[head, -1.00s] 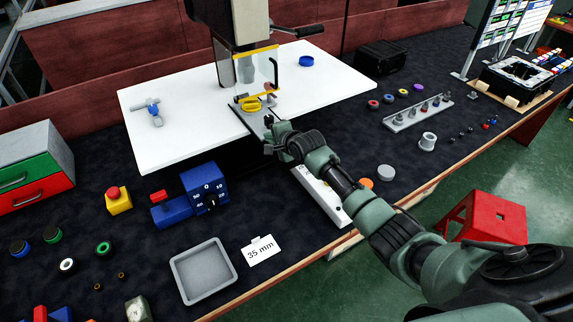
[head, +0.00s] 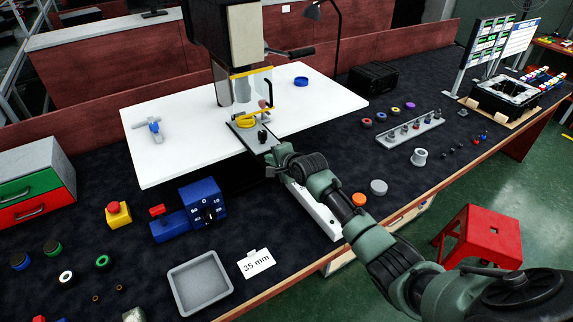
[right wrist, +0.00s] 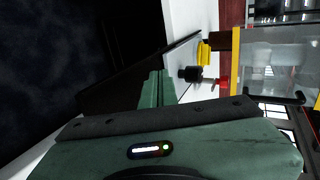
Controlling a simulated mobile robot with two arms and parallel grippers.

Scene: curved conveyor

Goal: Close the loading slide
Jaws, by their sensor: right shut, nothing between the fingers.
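The loading slide (head: 245,130) is a narrow grey plate under the press, sticking out towards the front edge of the white table. A black knob (head: 263,136) stands on its near end, and a yellow piece (head: 247,120) is farther in. My right gripper (head: 273,162) is just in front of the slide's near end, shut and empty. In the right wrist view the shut green fingers (right wrist: 157,84) point at the slide (right wrist: 183,55), close to the black knob (right wrist: 188,73); I cannot tell whether they touch the plate. My left gripper is not in view.
The press (head: 240,50) with its clear guard stands over the white table (head: 180,155). A red stool (head: 480,235) stands on the floor at right.

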